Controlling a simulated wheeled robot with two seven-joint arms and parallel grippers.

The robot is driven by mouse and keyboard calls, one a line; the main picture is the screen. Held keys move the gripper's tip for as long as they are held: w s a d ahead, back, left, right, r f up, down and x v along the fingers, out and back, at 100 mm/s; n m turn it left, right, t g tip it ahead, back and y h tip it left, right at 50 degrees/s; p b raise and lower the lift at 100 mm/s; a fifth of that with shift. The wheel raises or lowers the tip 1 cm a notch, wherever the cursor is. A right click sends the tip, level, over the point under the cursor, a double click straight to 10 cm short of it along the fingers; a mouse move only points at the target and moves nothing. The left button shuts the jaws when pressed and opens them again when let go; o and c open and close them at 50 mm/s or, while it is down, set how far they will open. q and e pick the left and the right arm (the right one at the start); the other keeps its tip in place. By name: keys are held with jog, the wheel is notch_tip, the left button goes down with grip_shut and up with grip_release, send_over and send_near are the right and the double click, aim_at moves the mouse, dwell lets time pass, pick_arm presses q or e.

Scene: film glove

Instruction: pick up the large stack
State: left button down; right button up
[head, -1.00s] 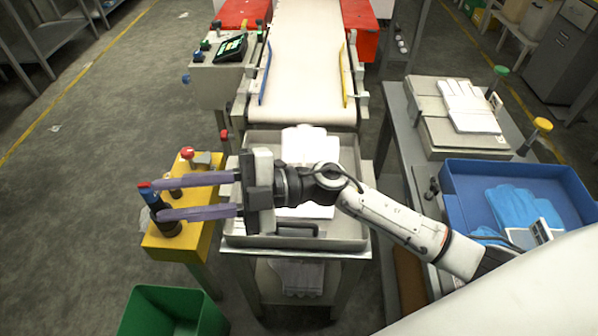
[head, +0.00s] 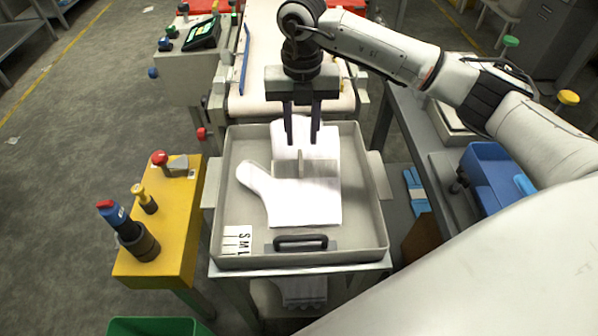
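White glove stacks lie in a grey metal tray (head: 377,200). The front stack (head: 305,205) shows a thumb pointing left; another white stack (head: 328,138) lies behind it. A small upright piece stands between them. A card marked S, M, L (head: 238,240) is at the tray's front left; I cannot tell for certain which stack is the large one. My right gripper (head: 302,142) points down over the rear stack, its two fingers apart with white fabric showing between them. I cannot tell whether the fingertips touch it. My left gripper is out of view.
A conveyor (head: 262,97) is behind the tray. A yellow stand (head: 180,235) with a red button and a blue-and-red knob is at left. A green bin (head: 150,327) is at the front left. A blue tray (head: 483,170) is at right. A black handle (head: 301,243) is at the tray's front.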

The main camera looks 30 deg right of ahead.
aim_at(300, 150)
jog(key=f, duration=0.6)
jog(key=shift+w+f, duration=0.15)
jog(key=shift+w, duration=0.2)
grip_shut()
